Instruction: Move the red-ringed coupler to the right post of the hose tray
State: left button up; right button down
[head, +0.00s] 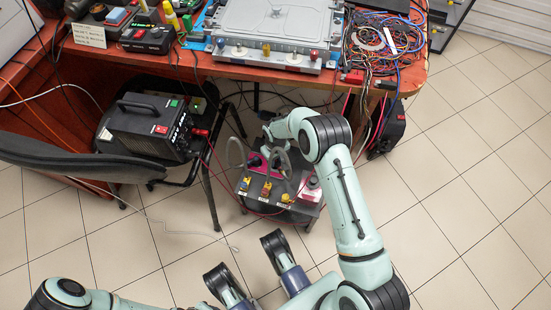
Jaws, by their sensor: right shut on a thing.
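The hose tray (243,203) is a dark stand on the floor under the front edge of the bench. It has yellow fittings (267,188) along its front, and grey hoses (236,148) arch above it. A pink-and-white item (312,187) is at its right side. My right gripper (268,137) reaches over the back of the tray and is shut, with a grey hose running close below its tip. The held piece is mostly hidden by the gripper and too small to make out; it appears to be the coupler. I cannot make out its red ring or the right post. My left gripper is out of view.
The red bench (235,68) stands behind, carrying a grey panel (280,22) and tangled wires (383,45). A black power unit (150,128) stands left of the tray, with a chair back (70,160) further left. Thin cables cross the floor.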

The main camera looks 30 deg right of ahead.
jog(key=shift+f, duration=0.4)
jog(key=shift+f, duration=0.35)
jog(key=shift+f, duration=0.75)
dwell(3.1)
jog(key=c, duration=0.5)
grip_release()
jog(key=shift+c, duration=0.2)
jog(key=shift+r+p, duration=2)
jog(key=shift+r, duration=1.5)
